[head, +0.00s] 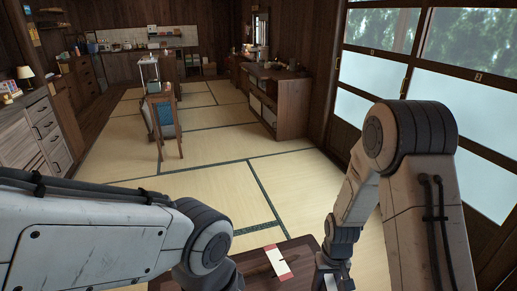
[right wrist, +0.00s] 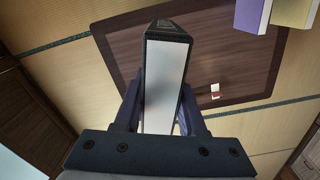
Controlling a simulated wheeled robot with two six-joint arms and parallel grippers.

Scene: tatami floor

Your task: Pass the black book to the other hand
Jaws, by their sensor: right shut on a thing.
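The black book (right wrist: 166,85) shows in the right wrist view with its pale page edge toward the camera and dark cover along the sides. My right gripper (right wrist: 160,115) is shut on it, with one finger on each side. The book is held above a low dark wooden table. In the head view my right forearm reaches down to the bottom edge, and the book cannot be made out clearly there. My left arm comes in from the left and bends down at the bottom. Its gripper is out of view.
The dark table (right wrist: 115,40) lies below, with a small red and white item (head: 278,262) on it. A purple book (right wrist: 252,14) and a yellowish book (right wrist: 292,12) show at the upper right of the wrist view. Tatami floor (head: 215,190) is open beyond, with a wooden chair (head: 163,120) farther back.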

